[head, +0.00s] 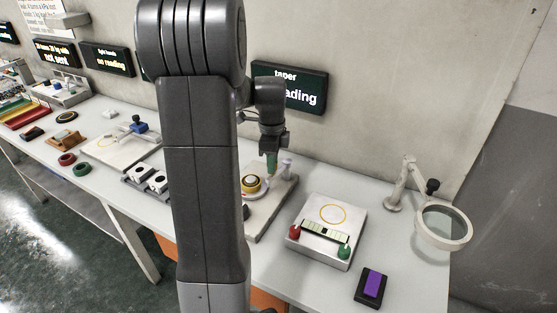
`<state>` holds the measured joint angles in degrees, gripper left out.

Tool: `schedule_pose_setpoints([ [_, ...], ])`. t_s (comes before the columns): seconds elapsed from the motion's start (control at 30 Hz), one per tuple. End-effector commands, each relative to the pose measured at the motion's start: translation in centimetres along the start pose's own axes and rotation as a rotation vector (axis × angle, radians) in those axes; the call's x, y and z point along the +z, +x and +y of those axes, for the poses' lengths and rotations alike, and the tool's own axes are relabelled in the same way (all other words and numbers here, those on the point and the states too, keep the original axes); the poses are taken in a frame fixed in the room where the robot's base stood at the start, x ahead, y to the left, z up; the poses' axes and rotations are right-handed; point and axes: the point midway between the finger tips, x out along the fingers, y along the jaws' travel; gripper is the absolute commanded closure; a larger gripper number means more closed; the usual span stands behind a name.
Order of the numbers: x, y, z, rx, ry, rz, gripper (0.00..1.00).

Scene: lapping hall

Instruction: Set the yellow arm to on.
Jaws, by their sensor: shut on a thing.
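My gripper (271,153) points down over a grey stone-like plate (265,222) right of my arm column. It is shut on a slim green piece (271,163), held upright; its lower end is small and I cannot tell whether it touches anything. A round yellow-and-dark piece (251,184) sits on the plate, lower left of my gripper. A short grey post (287,166) stands just right of the green piece. I cannot make out a clear yellow arm or its on mark; my column hides part of the bench.
A white box (327,213) with a yellow ring mark, a red knob and a green knob stands to the right. A ring magnifier (443,226) and a purple-topped block (373,285) are farther right. A wall display (290,88) hangs behind. Bare bench lies between box and magnifier.

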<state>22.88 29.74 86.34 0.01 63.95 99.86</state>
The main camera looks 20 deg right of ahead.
Motion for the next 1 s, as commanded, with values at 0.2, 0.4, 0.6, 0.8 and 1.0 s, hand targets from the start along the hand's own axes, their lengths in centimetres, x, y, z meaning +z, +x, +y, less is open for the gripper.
schedule_pose_setpoints([
  [0.2, 1.3, -0.2, -0.8, 0.0, 0.187, 0.0, 1.0],
  [0.4, 2.1, -0.1, -1.5, -0.001, 0.328, 0.0, 1.0],
  [0.6, 2.5, -0.1, -2.0, -0.002, 0.423, 0.0, 1.0],
  [0.8, 2.7, -0.1, -2.3, -0.002, 0.47, 0.0, 1.0],
  [1.0, 2.8, -0.1, -2.4, -0.003, 0.484, -0.001, 1.0],
])
